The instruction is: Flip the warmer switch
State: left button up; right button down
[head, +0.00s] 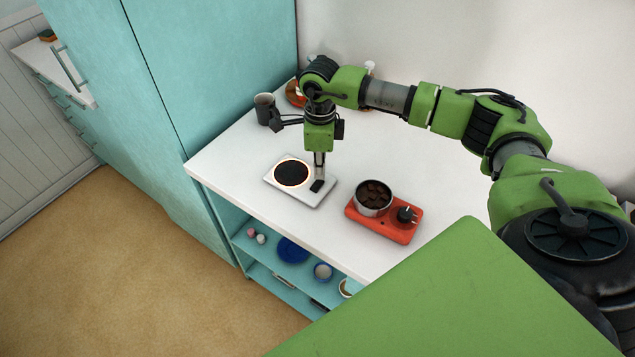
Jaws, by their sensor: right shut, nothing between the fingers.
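The warmer (299,194) is a flat white plate unit on the white counter, with a round dark heating disc (291,173) ringed by an orange-red glow. Its dark switch (317,186) sits at the warmer's right side. My right gripper (319,174) is shut and empty, pointing straight down. Its fingertips are right at the switch, just above or touching it; I cannot tell which. The fingers partly hide the area behind the switch. My left gripper is out of view.
A red-orange burner (384,228) with a dark knob stands to the right, holding a pot (373,197) of dark brown pieces. A dark grey mug (265,108) and an orange item (295,93) are behind. The front of the white counter (225,166) is clear.

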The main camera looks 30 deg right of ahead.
aim_at(320, 181)
jog(key=shift+s+f+b, duration=0.1)
jog(key=shift+f+b, duration=0.95)
jog(key=shift+f, duration=0.2)
dwell(0.6)
jog(key=shift+r, duration=0.2)
jog(key=shift+r+p, duration=0.75)
jog(key=shift+r, duration=0.15)
jog(key=shift+r+p, duration=1.25)
jog(key=shift+r, duration=1.25)
jog(key=shift+f, duration=0.1)
